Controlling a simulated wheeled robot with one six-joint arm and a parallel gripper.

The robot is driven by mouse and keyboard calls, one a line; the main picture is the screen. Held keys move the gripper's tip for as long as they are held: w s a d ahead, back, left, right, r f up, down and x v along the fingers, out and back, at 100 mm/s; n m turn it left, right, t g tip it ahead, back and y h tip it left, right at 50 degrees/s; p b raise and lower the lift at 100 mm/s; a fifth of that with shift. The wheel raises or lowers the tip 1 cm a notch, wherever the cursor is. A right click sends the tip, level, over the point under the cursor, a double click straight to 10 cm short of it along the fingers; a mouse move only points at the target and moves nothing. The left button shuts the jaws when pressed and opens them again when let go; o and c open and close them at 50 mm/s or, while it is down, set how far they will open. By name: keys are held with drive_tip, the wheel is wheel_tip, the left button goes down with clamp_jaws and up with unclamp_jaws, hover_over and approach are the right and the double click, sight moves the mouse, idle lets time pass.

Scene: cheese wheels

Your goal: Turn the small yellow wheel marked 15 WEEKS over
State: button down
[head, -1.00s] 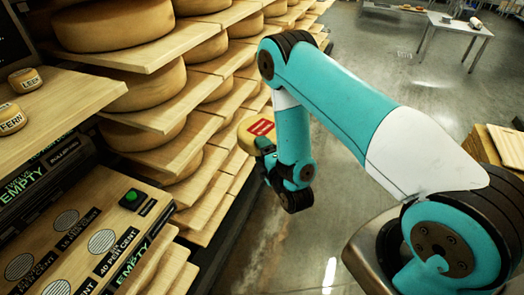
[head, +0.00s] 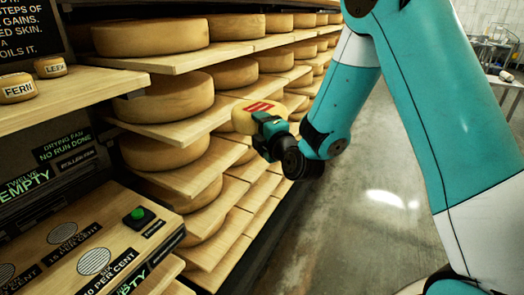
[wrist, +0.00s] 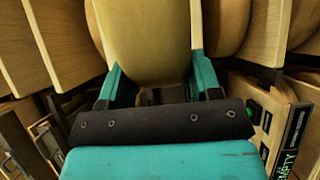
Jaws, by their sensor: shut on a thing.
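A small yellow cheese wheel (head: 243,121) with a red marking is held off the shelves in the head view; the marking's words are too small to read. My gripper (head: 268,128) is shut on its near edge, and the wheel is in the air in front of the shelf fronts. In the wrist view the wheel's plain yellow side (wrist: 147,40) fills the gap between the two teal fingers of my gripper (wrist: 160,75). The red marking does not show there.
Wooden shelves (head: 195,125) with several large cheese wheels (head: 150,36) stand left and behind. Two small wheels, FERN (head: 17,88) and LEEK (head: 50,67), sit on a board at left. A panel with a green button (head: 138,213) is below. Open floor (head: 350,220) lies right.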

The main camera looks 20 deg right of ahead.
drive_tip(key=shift+w+d+f, duration=0.1)
drive_tip(key=shift+d+f, duration=0.15)
drive_tip(key=shift+d, duration=0.05)
drive_tip(key=shift+a+r, duration=0.25)
drive_tip(key=shift+r, duration=0.15)
drive_tip(key=shift+d+r+b, duration=0.1)
drive_tip(key=shift+r+b, duration=0.05)
drive_tip(key=shift+b, duration=0.95)
drive_tip(key=s+d+r+m+g+h+b, duration=0.4)
drive_tip(key=s+d+r+b, duration=0.3)
drive_tip(key=s, duration=0.5)
drive_tip(key=shift+d+r+g+h, duration=0.4)
drive_tip(key=shift+d+r+g, duration=0.2)
drive_tip(key=shift+d+r, duration=0.3)
drive_tip(key=g+p, duration=0.1)
drive_tip(key=p, duration=0.1)
drive_tip(key=shift+r+p, duration=0.15)
drive_tip(key=shift+p, duration=0.15)
drive_tip(key=g+p, duration=0.1)
drive_tip(key=p, duration=0.2)
drive_tip(key=w+r+g+p, duration=0.1)
drive_tip(key=p, duration=0.2)
drive_tip(key=shift+d+y, duration=0.2)
drive_tip(key=shift+y, duration=0.2)
